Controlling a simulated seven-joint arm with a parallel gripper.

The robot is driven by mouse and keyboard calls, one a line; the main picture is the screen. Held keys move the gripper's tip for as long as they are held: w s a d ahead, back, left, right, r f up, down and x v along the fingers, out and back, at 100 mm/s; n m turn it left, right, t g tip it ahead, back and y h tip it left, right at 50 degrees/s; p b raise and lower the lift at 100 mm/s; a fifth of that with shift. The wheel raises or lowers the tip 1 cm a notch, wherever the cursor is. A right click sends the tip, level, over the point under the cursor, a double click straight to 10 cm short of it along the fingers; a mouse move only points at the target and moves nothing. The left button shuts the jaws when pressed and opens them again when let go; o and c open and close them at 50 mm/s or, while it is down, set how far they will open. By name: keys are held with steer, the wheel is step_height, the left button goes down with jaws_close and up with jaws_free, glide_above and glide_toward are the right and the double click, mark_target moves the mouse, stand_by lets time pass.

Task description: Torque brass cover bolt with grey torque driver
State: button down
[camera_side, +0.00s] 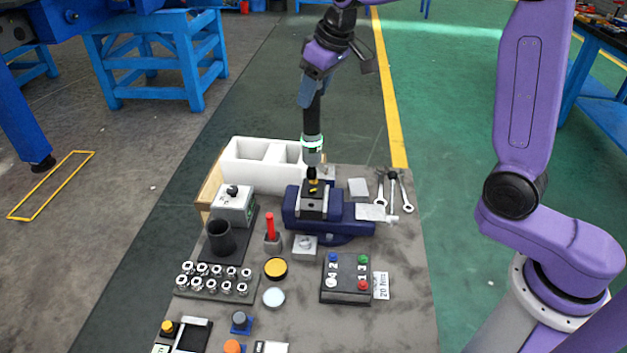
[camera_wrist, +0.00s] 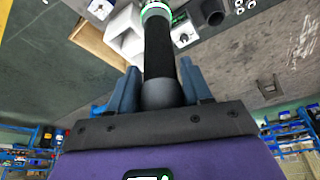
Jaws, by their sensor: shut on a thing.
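My gripper (camera_side: 309,96) is shut on the black handle of the torque driver (camera_side: 312,150) and holds it close to upright. The driver has a grey lower body with a lit green ring. In the wrist view, the driver (camera_wrist: 159,50) runs between the two blue fingers of my gripper (camera_wrist: 161,80). Its tip is at or just above the small brass bolt (camera_side: 312,183), on a dark block (camera_side: 314,204) in the blue vise (camera_side: 352,226). I cannot tell whether the tip touches the bolt. The wrist view does not show the bolt.
A white two-part bin (camera_side: 243,168) stands behind left of the vise. A grey box (camera_side: 232,208), black cup (camera_side: 220,238), sockets (camera_side: 213,280) and red-handled tool (camera_side: 271,232) are left. Wrenches (camera_side: 393,190) lie right. A button box (camera_side: 345,278) and "20 Nm" card (camera_side: 381,286) are in front.

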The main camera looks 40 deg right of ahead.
steer(key=shift+w+r, duration=0.1)
steer(key=shift+n, duration=0.5)
steer(key=w+d+r, duration=0.2)
steer(key=d, duration=0.1)
steer(key=shift+w+r, duration=0.4)
steer(key=shift+f, duration=2.9)
steer(key=shift+n+g+y, duration=0.3)
steer(key=shift+n+y, duration=0.1)
steer(key=shift+n, duration=0.8)
steer(key=shift+f, duration=1.1)
stand_by(1.5)
